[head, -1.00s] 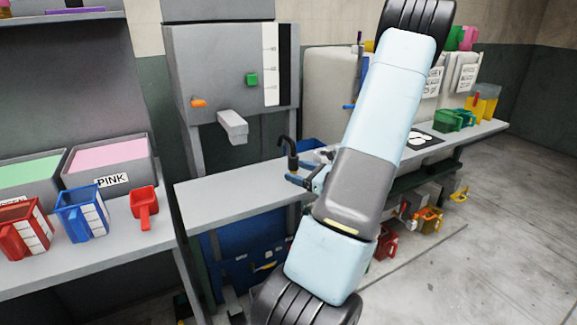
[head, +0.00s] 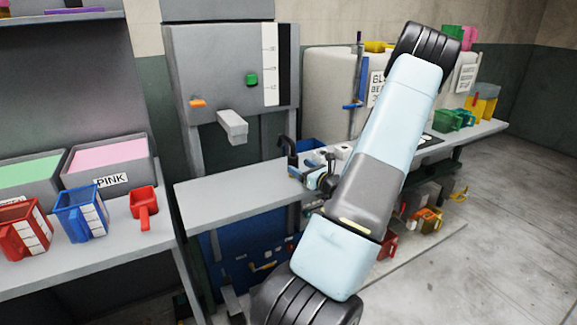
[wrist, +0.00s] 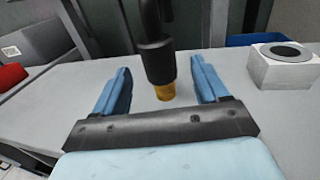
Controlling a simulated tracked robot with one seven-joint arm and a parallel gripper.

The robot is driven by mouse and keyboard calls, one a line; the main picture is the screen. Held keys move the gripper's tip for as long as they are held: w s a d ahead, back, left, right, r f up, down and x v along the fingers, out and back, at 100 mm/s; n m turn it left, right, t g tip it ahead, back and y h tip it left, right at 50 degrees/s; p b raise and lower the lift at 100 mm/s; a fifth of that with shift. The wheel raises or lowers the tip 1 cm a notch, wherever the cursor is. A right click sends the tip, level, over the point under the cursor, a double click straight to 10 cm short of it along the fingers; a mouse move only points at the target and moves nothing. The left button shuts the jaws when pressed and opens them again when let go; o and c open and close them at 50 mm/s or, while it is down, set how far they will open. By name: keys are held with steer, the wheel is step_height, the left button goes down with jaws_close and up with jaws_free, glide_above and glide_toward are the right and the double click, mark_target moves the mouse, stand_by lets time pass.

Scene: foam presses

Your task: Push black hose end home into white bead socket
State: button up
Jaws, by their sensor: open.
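The black hose (head: 290,152) hangs in a hooked shape above the middle bench in the head view. In the wrist view the black hose end (wrist: 157,60) points down and finishes in a brass-coloured tip (wrist: 165,92). My gripper (wrist: 160,66) is open, with one blue finger on each side of the hose end and visible gaps beside it. It also shows in the head view (head: 298,173), small and partly hidden. A white block with a round grey top (wrist: 286,65), seemingly the white bead socket, stands on the bench to the right of the hose, apart from it.
The grey bench (head: 225,192) is mostly clear left of my gripper. A blue bin (wrist: 252,40) is behind the white block. A grey machine with a spout (head: 233,127) stands behind the bench. A red scoop (head: 144,205) and jugs sit on the left shelf.

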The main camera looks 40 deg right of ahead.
mark_target(297, 164)
steer(key=shift+w+d, duration=0.1)
steer(key=shift+w, duration=2.55)
steer(key=c, duration=1.3)
steer(key=shift+r, duration=0.1)
